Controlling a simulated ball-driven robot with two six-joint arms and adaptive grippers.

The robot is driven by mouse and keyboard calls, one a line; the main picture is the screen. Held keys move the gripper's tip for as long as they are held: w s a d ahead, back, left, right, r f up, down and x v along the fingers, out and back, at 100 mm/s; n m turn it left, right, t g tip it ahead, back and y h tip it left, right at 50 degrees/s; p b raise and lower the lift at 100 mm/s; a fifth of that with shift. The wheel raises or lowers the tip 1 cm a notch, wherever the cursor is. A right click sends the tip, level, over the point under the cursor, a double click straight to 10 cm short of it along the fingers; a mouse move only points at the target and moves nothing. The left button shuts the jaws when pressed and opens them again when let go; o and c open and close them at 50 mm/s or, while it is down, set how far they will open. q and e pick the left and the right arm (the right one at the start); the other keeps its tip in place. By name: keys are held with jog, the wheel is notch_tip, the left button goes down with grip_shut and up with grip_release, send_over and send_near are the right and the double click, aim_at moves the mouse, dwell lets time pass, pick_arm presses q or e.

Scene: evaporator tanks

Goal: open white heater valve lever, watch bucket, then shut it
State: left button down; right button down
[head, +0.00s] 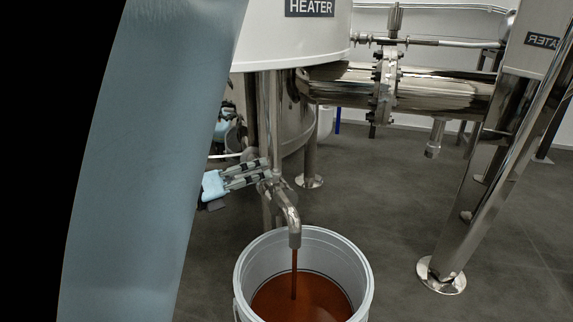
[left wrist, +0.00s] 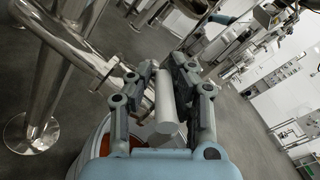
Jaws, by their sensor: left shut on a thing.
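The white heater tank (head: 290,45) carries a HEATER label. Below it a metal spout (head: 290,215) lets a thin reddish-brown stream fall into a white bucket (head: 245,258). The bucket holds liquid of the same colour, its surface well below the rim. My left gripper (head: 262,172) is at the valve beside the spout. In the left wrist view its fingers (left wrist: 168,95) are shut around the pale valve lever (left wrist: 166,105). In the head view the lever is mostly hidden by the gripper. The bucket is partly hidden behind the gripper in the left wrist view.
A thick shiny pipe with a bolted flange (head: 385,85) runs right from the tank. A metal leg with a round foot (head: 441,275) stands right of the bucket. The grey floor (head: 375,190) between them is clear. My own arm covers much of the left.

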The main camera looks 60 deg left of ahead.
pick_arm(q)
jog(key=shift+w+a+r+m+h, duration=0.15)
jog(key=shift+m+h, duration=0.55)
jog(key=shift+h, duration=0.4)
jog(key=shift+a+m+h+b, duration=0.15)
jog(key=shift+m+h+b, duration=0.25)
jog(key=shift+h, duration=0.2)
pick_arm(e)
jog(key=shift+s+f+t, duration=0.25)
jog(key=shift+s+t, duration=0.25)
pick_arm(q)
jog(key=shift+r, duration=0.1)
jog(key=c, duration=1.3)
grip_release()
jog(key=shift+w, duration=0.1)
jog(key=shift+o, duration=0.2)
jog(key=shift+a, duration=0.1)
jog(key=s+a, duration=0.1)
jog(key=s, duration=1.1)
jog(key=shift+a, duration=0.25)
